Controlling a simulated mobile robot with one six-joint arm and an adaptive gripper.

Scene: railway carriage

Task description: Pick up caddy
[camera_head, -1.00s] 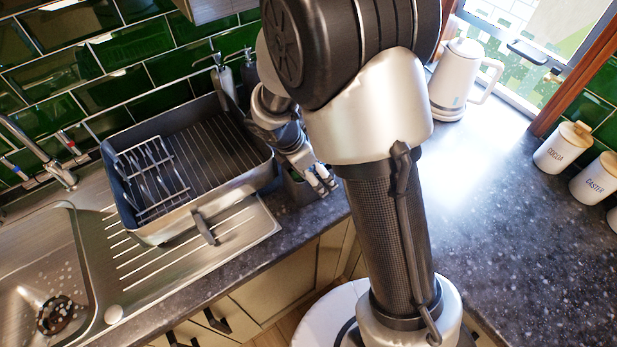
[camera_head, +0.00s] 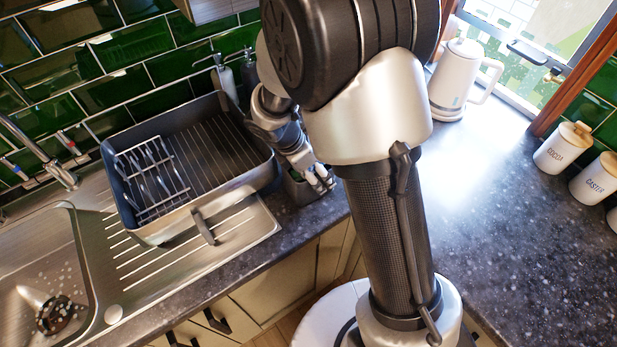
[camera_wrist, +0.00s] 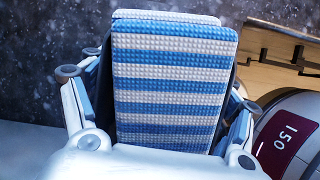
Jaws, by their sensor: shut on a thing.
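The caddy (camera_head: 299,190) is a small dark grey holder on the worktop, right of the dish rack, partly hidden by my gripper. My gripper (camera_head: 316,178) is over it, with fingers at its top. In the wrist view, blue-and-white striped sponges (camera_wrist: 172,85) stand between my two fingers (camera_wrist: 160,112). Only thin dark edges of the caddy show beside them. My gripper is shut on the caddy. I cannot tell whether the caddy is clear of the worktop.
Soap dispensers (camera_head: 225,80) stand behind, by the green tiled wall. A white kettle (camera_head: 455,85) and canisters (camera_head: 563,146) stand right. The worktop at right (camera_head: 540,240) is clear.

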